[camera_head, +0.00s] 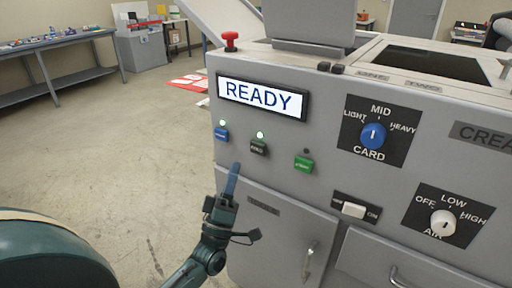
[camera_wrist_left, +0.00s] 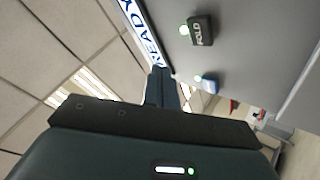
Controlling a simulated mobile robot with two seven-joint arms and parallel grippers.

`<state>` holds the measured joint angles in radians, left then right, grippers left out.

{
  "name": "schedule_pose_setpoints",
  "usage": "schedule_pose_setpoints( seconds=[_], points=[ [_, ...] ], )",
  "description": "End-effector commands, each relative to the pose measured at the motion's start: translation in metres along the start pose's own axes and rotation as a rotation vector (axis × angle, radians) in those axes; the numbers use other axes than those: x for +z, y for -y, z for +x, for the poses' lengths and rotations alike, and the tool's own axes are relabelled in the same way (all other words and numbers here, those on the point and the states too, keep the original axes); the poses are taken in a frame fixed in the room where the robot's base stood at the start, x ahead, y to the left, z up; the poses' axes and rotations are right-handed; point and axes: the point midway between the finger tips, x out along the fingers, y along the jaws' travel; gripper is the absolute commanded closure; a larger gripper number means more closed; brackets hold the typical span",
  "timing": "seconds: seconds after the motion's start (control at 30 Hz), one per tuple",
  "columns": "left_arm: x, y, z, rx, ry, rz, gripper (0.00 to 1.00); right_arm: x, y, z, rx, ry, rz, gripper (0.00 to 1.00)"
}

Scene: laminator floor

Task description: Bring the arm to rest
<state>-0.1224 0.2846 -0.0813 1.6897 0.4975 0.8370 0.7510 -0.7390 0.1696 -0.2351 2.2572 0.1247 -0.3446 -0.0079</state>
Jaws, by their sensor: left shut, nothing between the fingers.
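My left gripper (camera_head: 234,180) is in front of the grey laminator's front panel, just below the blue and dark buttons. Its fingers are shut together with nothing between them and point up. In the left wrist view the shut fingers (camera_wrist_left: 161,86) reach towards the panel, near the READY display. I cannot tell whether they touch the panel. The READY display (camera_head: 262,97) is lit. Green lamps glow above the blue button (camera_head: 221,134) and the dark button (camera_head: 258,147). The lamp above the green button (camera_head: 303,163) is dark. My right gripper is not in view.
The laminator (camera_head: 285,185) fills the right side, with a blue card knob (camera_head: 374,136), a white air knob (camera_head: 443,223), a white rocker switch (camera_head: 354,210) and a red stop button (camera_head: 230,40). A workbench (camera_head: 50,47) stands at the back left. Open floor (camera_head: 110,140) lies left.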

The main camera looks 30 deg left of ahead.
Motion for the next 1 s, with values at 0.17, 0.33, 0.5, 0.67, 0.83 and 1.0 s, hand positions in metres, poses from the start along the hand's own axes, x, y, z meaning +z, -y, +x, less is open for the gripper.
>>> schedule_pose_setpoints(
  seconds=[0.17,0.33,0.5,0.67,0.83,1.0],
  points=[
    [0.0,0.0,0.0,0.0,0.0,0.0,1.0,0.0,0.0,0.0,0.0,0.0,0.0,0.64],
    [0.0,0.0,0.0,0.0,0.0,0.0,1.0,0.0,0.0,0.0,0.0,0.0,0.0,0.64],
    [0.013,-0.004,-0.005,-0.043,0.072,0.041,1.0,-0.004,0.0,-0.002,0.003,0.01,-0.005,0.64],
    [0.061,-0.021,-0.041,-0.189,0.385,0.227,1.0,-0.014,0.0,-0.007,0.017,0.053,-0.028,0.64],
    [0.105,-0.049,-0.118,-0.309,0.853,0.5,1.0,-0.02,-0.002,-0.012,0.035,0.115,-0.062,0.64],
    [0.113,-0.076,-0.188,-0.339,1.235,0.7,1.0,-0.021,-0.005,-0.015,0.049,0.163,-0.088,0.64]
  ],
)
